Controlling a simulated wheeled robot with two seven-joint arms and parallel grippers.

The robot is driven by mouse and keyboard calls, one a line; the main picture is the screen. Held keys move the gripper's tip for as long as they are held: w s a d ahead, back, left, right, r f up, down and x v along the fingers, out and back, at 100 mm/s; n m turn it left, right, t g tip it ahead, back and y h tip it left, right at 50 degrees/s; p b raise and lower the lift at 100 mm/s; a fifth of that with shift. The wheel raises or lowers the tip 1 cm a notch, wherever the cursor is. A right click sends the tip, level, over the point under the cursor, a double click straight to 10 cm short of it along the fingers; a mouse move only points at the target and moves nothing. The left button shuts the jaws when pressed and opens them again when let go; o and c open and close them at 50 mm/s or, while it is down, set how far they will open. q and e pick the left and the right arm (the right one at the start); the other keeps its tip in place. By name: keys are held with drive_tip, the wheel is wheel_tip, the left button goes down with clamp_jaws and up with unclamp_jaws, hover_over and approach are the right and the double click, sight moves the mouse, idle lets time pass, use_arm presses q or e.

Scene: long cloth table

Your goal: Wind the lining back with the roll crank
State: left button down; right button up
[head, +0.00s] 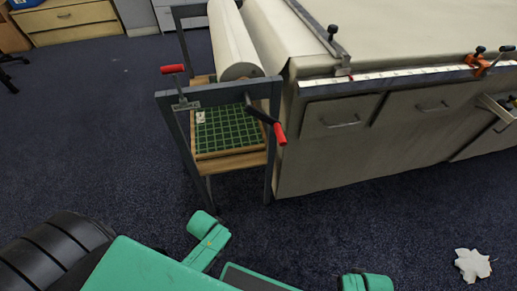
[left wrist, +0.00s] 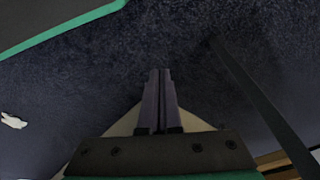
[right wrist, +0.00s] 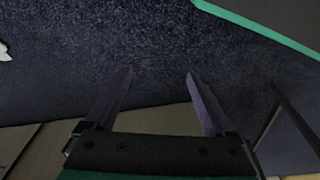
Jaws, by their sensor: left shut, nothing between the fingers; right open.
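A cream roll of lining (head: 235,48) lies across a dark grey stand (head: 216,91) at the left end of the table. A black crank arm with a red grip (head: 280,133) sticks out at the stand's near right, pointing down and right. A second red handle (head: 172,69) stands on a short upright at the stand's left. My left gripper (left wrist: 161,73) is shut and empty, over dark carpet in the left wrist view. My right gripper (right wrist: 159,74) is open with nothing between its fingers. Neither gripper shows in the head view, and both are apart from the crank.
The cloth-covered table (head: 400,35) has drawers and a white measuring strip along its near edge, with an orange clamp (head: 478,64). A green gridded board (head: 228,128) sits low in the stand. A crumpled white scrap (head: 472,265) lies on otherwise open carpet.

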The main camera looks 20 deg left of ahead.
sight(264, 118)
wheel_tip(264, 118, up, 9)
drive_tip(key=w+t+b, duration=0.1)
drive_tip(key=w+b, duration=0.2)
drive_tip(key=b, duration=0.5)
use_arm(q)
drive_tip(key=w+a+r+m+t+h, duration=0.1)
drive_tip(key=w+a+r+m+t, duration=0.1)
drive_tip(key=w+r+m+t, duration=0.65)
drive_tip(key=w+a+r+m+t+h, duration=0.1)
drive_tip(key=w+a+r+t+h, duration=0.3)
drive_tip(key=w+r, duration=0.85)
drive_tip(key=s+d+r+m+g+h, duration=0.45)
drive_tip(key=s+r+m+h, duration=0.7)
drive_tip(key=m, duration=0.65)
drive_tip(key=w+d+r+h, duration=0.1)
drive_tip(key=w+d+r, duration=0.1)
drive_tip(key=w+d, duration=0.7)
drive_tip(key=shift+w+d+r+t+b, duration=0.2)
drive_tip(key=shift+w+d+t+b, duration=0.2)
drive_tip(key=shift+d, duration=0.8)
use_arm(e)
drive_tip(key=s+a+f+g, duration=0.1)
drive_tip(key=s+a+f, duration=0.1)
drive_tip(key=f, duration=0.9)
drive_tip(key=shift+s+g+y, duration=0.3)
drive_tip(key=shift+s, duration=0.25)
